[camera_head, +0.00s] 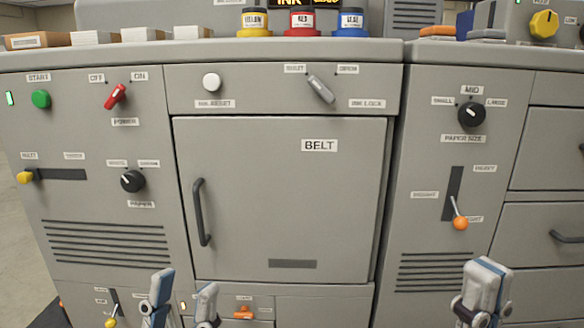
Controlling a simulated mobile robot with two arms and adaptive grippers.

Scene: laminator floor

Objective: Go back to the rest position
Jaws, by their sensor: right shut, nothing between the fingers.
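My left gripper (184,288) is low in the view, in front of the panel below the belt door. Its two fingers stand apart with nothing visible between them. My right gripper (487,275) is at the lower right, in front of the right-hand cabinet. Its fingers are together and hold nothing. Both grippers point upward in the picture. The arms behind them are cut off by the bottom edge.
The grey machine fills the view. Its BELT door (290,200) is shut, with a dark handle (202,212). An orange-tipped lever (460,222) sticks out above and left of my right gripper. Ink pots (301,22) and stacks (91,37) stand on top.

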